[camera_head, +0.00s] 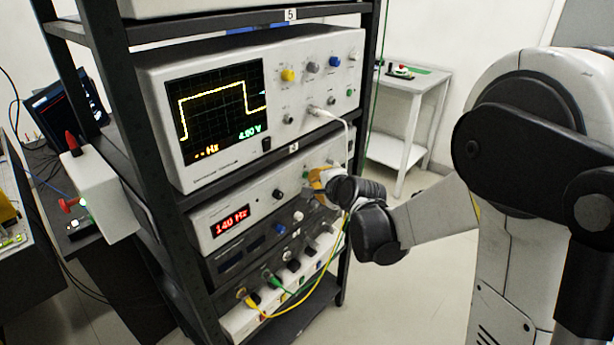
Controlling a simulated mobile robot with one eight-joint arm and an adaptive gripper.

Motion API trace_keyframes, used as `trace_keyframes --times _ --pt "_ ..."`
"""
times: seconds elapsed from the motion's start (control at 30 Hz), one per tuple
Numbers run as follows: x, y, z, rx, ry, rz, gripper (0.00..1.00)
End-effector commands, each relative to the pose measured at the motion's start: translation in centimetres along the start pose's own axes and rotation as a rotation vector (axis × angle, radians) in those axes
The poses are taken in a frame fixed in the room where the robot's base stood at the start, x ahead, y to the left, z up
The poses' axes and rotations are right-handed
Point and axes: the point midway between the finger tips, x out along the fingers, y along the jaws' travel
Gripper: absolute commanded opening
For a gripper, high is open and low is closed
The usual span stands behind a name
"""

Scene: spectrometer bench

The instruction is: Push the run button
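No button can be read as the run button; labels are too small to tell. The rack holds an oscilloscope (222,112) with a yellow trace, several knobs and a small dark button (266,143) right of its screen. Below it is a white unit with a red 140 Hz display (231,222) and small knobs. My gripper (318,184) is at the right part of this lower unit's front, close to the panel. Whether it touches is unclear. Its fingers are small and partly hidden, so their opening cannot be told. The panel behind it is covered.
A white cable (339,118) hangs from the oscilloscope near my gripper. Yellow and green cables (300,297) loop below. A white box (103,194) with red parts is on the rack's left side. A small white table (409,84) stands behind right. Floor between is clear.

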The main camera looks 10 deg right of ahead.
Motion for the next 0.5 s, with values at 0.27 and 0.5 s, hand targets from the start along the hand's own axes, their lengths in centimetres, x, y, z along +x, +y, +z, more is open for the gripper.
trace_keyframes --times 0.27,0.5 --pt "-0.2 0.1 -0.1 0.001 0.0 0.0 0.0" --pt "-1.6 0.9 -0.9 0.002 0.002 0.001 0.0"
